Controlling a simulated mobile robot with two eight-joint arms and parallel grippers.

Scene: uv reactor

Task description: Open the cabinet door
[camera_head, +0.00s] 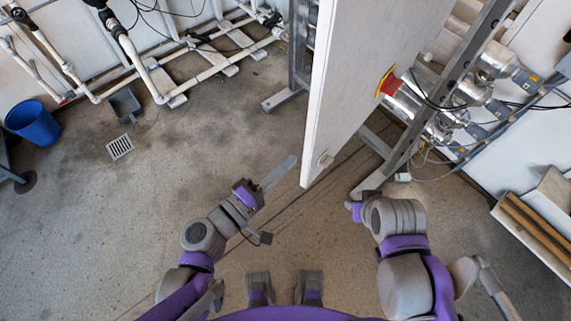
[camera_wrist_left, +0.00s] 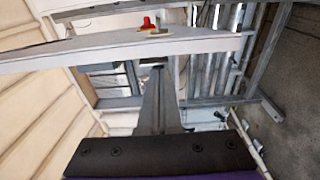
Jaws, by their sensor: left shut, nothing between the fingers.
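The white cabinet door (camera_head: 350,75) stands upright in the centre of the head view, swung out from the metal frame, with pipes visible beyond its right side. My left gripper (camera_head: 280,173) is shut and empty, just left of the door's near end. The left wrist view shows the fingers (camera_wrist_left: 156,100) pointing toward the door (camera_wrist_left: 110,47); contact cannot be told. My right arm is folded right of the door, its fingers hidden.
The metal frame (camera_head: 440,95) with silver pipes and cables stands right of the door. A blue bucket (camera_head: 33,122), a floor drain (camera_head: 120,147) and white piping (camera_head: 150,80) lie on the left. The floor between the drain and my left arm is clear.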

